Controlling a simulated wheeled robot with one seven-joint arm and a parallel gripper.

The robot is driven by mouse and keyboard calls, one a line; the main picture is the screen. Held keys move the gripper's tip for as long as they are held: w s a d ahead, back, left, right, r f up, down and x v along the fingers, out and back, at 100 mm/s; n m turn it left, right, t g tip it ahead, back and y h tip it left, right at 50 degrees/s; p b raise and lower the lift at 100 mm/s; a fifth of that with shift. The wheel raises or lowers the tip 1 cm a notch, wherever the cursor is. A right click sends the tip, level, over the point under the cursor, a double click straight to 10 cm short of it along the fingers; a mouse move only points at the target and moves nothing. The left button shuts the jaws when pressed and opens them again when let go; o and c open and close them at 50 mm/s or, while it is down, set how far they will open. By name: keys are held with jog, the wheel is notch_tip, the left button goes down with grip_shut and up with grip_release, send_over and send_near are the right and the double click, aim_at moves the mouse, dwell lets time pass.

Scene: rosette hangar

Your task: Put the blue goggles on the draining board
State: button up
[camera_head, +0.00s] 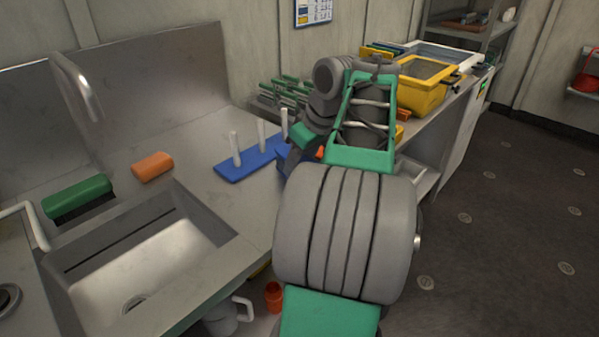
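I cannot clearly make out the blue goggles. A blue patch (284,153) shows beside my arm, at the right end of a blue rack with white pegs, and I cannot tell whether it is the goggles or part of the rack. The bare metal draining board (205,152) lies behind and right of the sink, with the rack on it. My gripper (301,146) is low over the right end of the rack, mostly hidden by my own arm. Its fingers do not show clearly, so I cannot tell whether it is open or holding anything.
An empty sink (150,262) is at the front left, under a tap (78,85). A green block (77,196) and an orange block (152,166) lie behind it. A yellow bin (422,95) stands farther along the counter. Dark floor (510,230) is open at right.

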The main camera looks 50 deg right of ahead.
jog(key=shift+a+f, duration=0.1)
jog(key=shift+f, duration=0.7)
jog(key=o, duration=1.1)
jog(key=shift+r, duration=0.1)
jog(key=shift+r, duration=0.3)
jog(key=p+v, duration=0.7)
jog(key=v, duration=0.4)
jog(key=shift+r, duration=0.1)
jog(key=shift+s+r, duration=0.2)
jog(key=shift+r, duration=0.05)
